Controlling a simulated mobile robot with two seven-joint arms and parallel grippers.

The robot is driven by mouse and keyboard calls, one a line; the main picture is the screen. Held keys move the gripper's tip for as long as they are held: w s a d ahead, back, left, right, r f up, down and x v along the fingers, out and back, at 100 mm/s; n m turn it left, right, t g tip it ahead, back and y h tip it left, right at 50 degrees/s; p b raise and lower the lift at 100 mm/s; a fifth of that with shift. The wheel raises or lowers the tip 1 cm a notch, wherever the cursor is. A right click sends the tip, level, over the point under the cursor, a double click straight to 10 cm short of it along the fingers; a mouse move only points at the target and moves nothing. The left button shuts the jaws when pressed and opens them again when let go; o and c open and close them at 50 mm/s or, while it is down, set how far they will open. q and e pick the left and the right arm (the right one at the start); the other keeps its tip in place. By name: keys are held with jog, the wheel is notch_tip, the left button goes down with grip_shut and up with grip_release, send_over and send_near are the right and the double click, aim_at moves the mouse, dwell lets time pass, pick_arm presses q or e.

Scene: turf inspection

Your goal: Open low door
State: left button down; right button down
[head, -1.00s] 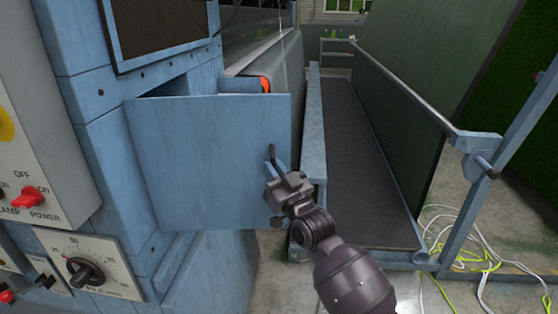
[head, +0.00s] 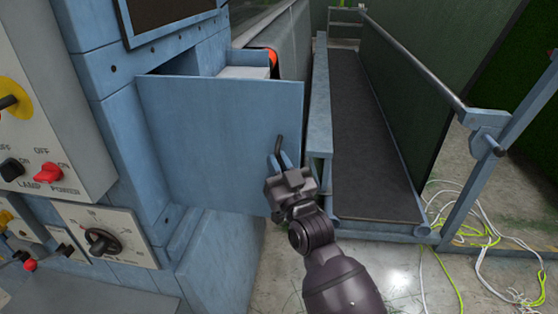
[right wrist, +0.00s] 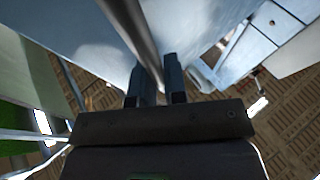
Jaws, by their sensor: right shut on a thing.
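The low door (head: 220,140) is a flat blue panel on the blue machine. It stands ajar, with a dark gap and a pale inner part showing above its top edge. Its handle (head: 279,145) is a dark bar near the door's right edge. My right gripper (head: 281,162) is shut on the handle. In the right wrist view the two fingers (right wrist: 156,85) close around the grey handle bar (right wrist: 132,30), with the blue door behind. My left gripper is in neither view.
A control panel with a red power switch (head: 47,173) and a dial (head: 102,241) is at the left. A walkway (head: 372,140) with a blue rail runs at the right, close to the door's free edge. Loose cables (head: 480,225) lie on the floor at right.

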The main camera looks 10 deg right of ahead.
jog(key=shift+a, duration=0.1)
jog(key=c, duration=1.2)
grip_release()
jog(key=shift+a, duration=0.1)
jog(key=b+v, duration=0.2)
jog(key=v, duration=0.9)
jog(key=shift+w, duration=0.1)
